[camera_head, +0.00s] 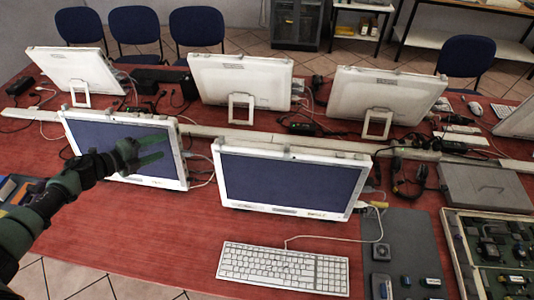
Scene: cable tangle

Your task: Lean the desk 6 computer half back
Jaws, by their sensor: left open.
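Several white all-in-one computers stand on the red table (120,235). I cannot tell from any readable mark which one is desk 6. The front left computer (85,125) faces me with a dark screen and stands nearly upright. My left gripper (160,148) is open and empty in front of its screen, hiding part of it. I cannot tell whether the fingers touch it. The front middle computer (290,183) also faces me, with a keyboard (283,269) before it. Three more computers (240,80), (385,92), (72,70) show their backs and stands. My right gripper is not in view.
A white cable rail (325,146) with tangled cables and black adapters runs between the rows. At right lie a grey mat (400,235), a closed grey case (485,186) and an open case of electronics (498,250).

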